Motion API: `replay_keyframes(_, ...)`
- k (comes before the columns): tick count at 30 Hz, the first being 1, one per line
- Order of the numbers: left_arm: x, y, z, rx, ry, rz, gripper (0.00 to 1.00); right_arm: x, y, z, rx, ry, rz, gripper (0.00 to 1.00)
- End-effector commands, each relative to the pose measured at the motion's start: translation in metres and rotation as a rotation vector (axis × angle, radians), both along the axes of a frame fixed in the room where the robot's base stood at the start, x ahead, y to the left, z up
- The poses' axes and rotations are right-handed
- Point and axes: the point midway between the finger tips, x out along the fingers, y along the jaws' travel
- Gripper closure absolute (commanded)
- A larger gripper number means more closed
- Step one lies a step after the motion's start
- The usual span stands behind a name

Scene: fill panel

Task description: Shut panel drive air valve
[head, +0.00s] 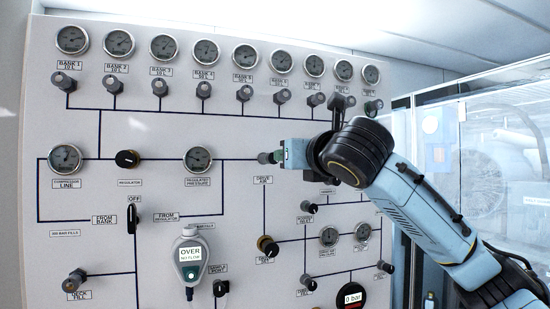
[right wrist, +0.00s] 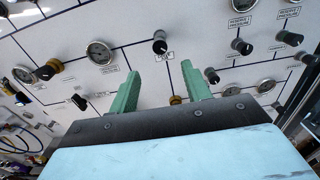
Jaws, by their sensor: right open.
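The panel drive air valve (head: 265,158) is a small dark knob on the white panel, above a label reading DRIVE AIR. It sits right of the regulated pressure gauge. In the head view my right gripper (head: 281,155) is beside it, partly overlapping it from the right. In the right wrist view the knob (right wrist: 160,46) shows just beyond and between the two green fingertips of my open right gripper (right wrist: 161,70). Nothing is between the fingers, and the knob appears ahead of the tips. I cannot tell whether they touch it. My left gripper is not in view.
The panel (head: 160,135) carries a row of gauges and bank knobs along the top. The regulator knob (head: 127,159) and regulated pressure gauge (head: 197,159) are to the left. A brown-ringed knob (head: 268,246) and several small knobs lie below. A glass enclosure (head: 480,140) stands at right.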

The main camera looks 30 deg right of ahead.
Motion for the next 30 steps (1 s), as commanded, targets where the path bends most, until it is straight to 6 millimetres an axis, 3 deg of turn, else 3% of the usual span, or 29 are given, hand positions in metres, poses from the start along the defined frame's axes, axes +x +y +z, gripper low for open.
replay_keyframes(15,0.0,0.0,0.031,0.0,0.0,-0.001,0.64,0.099,-0.022,0.0,0.003,0.003,0.002,0.52)
replay_keyframes(21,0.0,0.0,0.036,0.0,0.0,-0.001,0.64,0.116,-0.026,-0.001,0.004,0.002,0.003,0.52)
replay_keyframes(30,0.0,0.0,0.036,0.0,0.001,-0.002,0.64,0.12,-0.028,-0.002,0.001,0.002,0.002,0.52)
